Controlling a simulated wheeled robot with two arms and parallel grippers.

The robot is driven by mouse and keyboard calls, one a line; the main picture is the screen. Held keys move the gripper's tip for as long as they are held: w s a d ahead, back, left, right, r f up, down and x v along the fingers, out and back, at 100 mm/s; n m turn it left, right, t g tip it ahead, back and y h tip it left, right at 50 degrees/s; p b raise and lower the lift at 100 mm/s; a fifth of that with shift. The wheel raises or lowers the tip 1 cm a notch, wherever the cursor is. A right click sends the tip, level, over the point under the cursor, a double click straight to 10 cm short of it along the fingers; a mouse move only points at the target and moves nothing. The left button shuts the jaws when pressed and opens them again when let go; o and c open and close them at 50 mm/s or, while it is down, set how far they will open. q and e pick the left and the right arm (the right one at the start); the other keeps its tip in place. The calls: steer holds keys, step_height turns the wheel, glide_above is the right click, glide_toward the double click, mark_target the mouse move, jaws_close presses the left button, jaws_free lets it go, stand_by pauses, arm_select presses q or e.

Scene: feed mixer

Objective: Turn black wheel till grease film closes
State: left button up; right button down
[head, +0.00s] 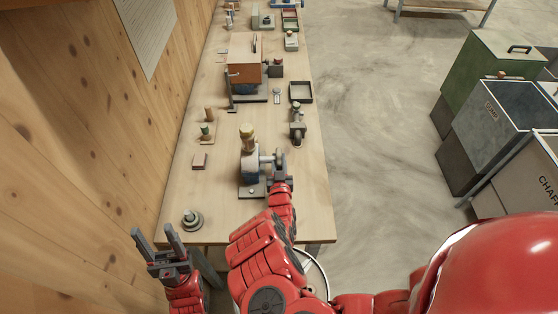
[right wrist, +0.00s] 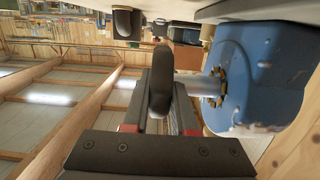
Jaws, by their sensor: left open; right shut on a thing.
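The black wheel (right wrist: 160,82) shows edge-on in the right wrist view, between the fingers of my right gripper (right wrist: 160,105), which is shut on it. A pale metal shaft (right wrist: 207,85) runs from beside the wheel into a blue housing (right wrist: 262,72). A broken yellow and dark ring (right wrist: 222,87) circles the shaft at the housing; I cannot tell whether it is the grease film. In the head view the blue-grey unit (head: 250,166) stands on the bench, with my right gripper (head: 281,168) at its right side. My left gripper (head: 156,238) is open and empty beside the bench's near left corner.
The wooden bench (head: 180,185) runs away along a wooden wall (head: 80,120). A round metal part (head: 192,219) lies near its front edge. Small blocks (head: 200,160), a black tray (head: 301,91) and an orange-brown box (head: 244,58) stand farther back. Bins (head: 490,130) stand across the open floor.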

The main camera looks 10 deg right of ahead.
mark_target(278, 168)
steer(key=c, duration=0.7)
jaws_free()
steer(key=shift+w+f, duration=0.1)
steer(key=shift+w, duration=0.05)
steer(key=p+v, duration=0.2)
steer(key=v, duration=0.1)
steer(key=p+v, duration=0.2)
steer(key=v, duration=0.1)
steer(key=shift+a+r, duration=0.2)
steer(key=shift+r, duration=0.05)
steer(key=shift+s+f+p, duration=0.15)
steer(key=shift+s+p, duration=0.3)
steer(key=shift+s, duration=0.3)
